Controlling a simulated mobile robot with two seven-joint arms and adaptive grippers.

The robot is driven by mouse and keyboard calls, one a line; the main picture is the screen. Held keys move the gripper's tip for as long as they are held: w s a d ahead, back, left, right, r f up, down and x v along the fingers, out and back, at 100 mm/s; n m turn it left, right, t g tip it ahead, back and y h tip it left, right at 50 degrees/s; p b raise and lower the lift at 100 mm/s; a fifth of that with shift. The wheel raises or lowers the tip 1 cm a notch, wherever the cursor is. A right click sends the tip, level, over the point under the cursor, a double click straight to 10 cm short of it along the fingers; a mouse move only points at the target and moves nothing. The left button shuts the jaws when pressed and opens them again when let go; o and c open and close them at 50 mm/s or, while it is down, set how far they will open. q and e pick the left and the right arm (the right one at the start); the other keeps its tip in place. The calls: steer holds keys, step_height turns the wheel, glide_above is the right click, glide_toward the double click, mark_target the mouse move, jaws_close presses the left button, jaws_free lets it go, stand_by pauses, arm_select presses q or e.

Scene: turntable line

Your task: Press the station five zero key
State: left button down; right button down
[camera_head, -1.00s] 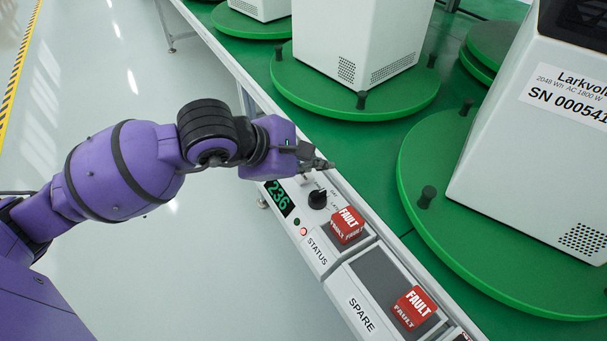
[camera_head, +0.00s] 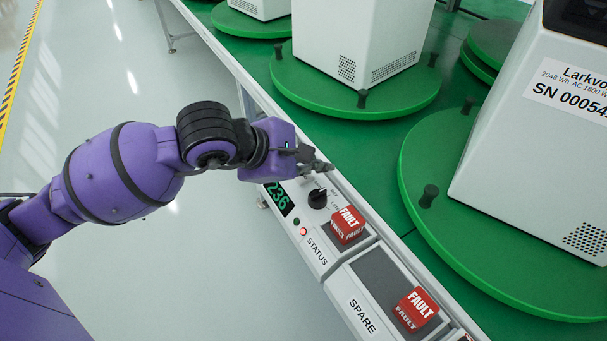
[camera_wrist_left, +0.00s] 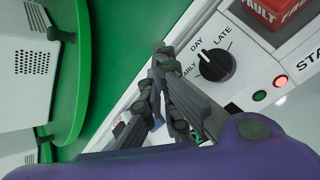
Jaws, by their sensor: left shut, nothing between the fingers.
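My left gripper (camera_head: 324,167) is shut and empty, above the far end of the control panel strip (camera_head: 345,195). Its closed fingers (camera_wrist_left: 160,50) show in the left wrist view, beside a black rotary knob (camera_wrist_left: 215,65) marked DAY, LATE and a partly hidden word. The knob also shows in the head view (camera_head: 317,198), just below the fingertips. I cannot make out a key labelled five zero. A small blue patch (camera_wrist_left: 158,122) shows behind the fingers, mostly hidden. Whether the fingers touch the panel is unclear. My right gripper is not in view.
A display (camera_head: 279,198) reads 236. Red FAULT blocks (camera_head: 347,224) (camera_head: 415,308) stand on the STATUS and SPARE sections. A red light (camera_head: 303,231) glows beside a dark green one. Green turntables (camera_head: 440,225) carry white units (camera_head: 530,160) beyond the panel. Open floor lies left.

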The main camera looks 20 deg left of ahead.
arm_select(q)
steer(key=shift+f, duration=0.2)
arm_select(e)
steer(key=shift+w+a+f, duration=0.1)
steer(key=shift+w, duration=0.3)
arm_select(q)
steer(key=shift+f+b, duration=0.25)
steer(key=shift+b, duration=0.15)
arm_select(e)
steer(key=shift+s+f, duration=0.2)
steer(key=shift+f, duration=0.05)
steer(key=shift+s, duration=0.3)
arm_select(q)
steer(key=shift+r+p, duration=0.5)
steer(key=shift+r, duration=0.35)
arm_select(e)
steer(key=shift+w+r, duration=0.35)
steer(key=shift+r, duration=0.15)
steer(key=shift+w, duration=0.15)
arm_select(q)
steer(key=shift+r, duration=0.15)
